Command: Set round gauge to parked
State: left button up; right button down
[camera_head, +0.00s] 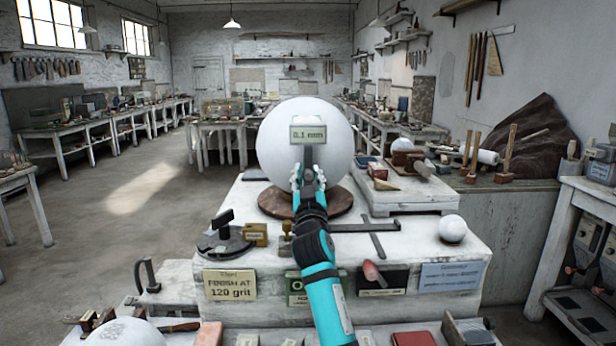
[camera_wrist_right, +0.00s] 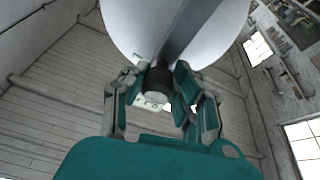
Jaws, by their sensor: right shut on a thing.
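A large white plaster sphere (camera_head: 330,130) rests on a round brown turntable (camera_head: 345,205) on the white bench block. A small sign reading "0.1 mm" (camera_head: 308,135) stands in front of the sphere, above a grey upright part that I take to be the round gauge (camera_head: 309,155). My right gripper (camera_head: 309,178) is shut at its lower part. In the right wrist view the gripper (camera_wrist_right: 160,88) closes around a dark, short cylindrical knob (camera_wrist_right: 158,78) below a grey bar, close to the sphere. The gripper hides much of the gauge. I see no readable "parked" mark. My left gripper is out of view.
A dark round-based tool (camera_head: 225,243) and a brass block (camera_head: 255,234) stand left on the block. A flat T-shaped bar (camera_head: 375,228) lies right of my arm, with a small white ball (camera_head: 452,228) beyond. A raised slab (camera_head: 405,194) with tools stands behind.

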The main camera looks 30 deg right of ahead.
jog(key=s+d+p, duration=0.2)
jog(key=s+d, duration=0.3)
jog(key=d, duration=0.3)
jog(key=s+d+p, duration=0.2)
jog(key=s+d, duration=0.3)
jog(key=d, duration=0.4)
jog(key=shift+s, duration=0.25)
jog(key=shift+d+r, duration=0.1)
jog(key=shift+d, duration=0.05)
jog(key=c, duration=1.5)
grip_release()
jog(key=o, duration=0.5)
jog(key=shift+s+d, duration=0.25)
jog(key=shift+a, duration=0.1)
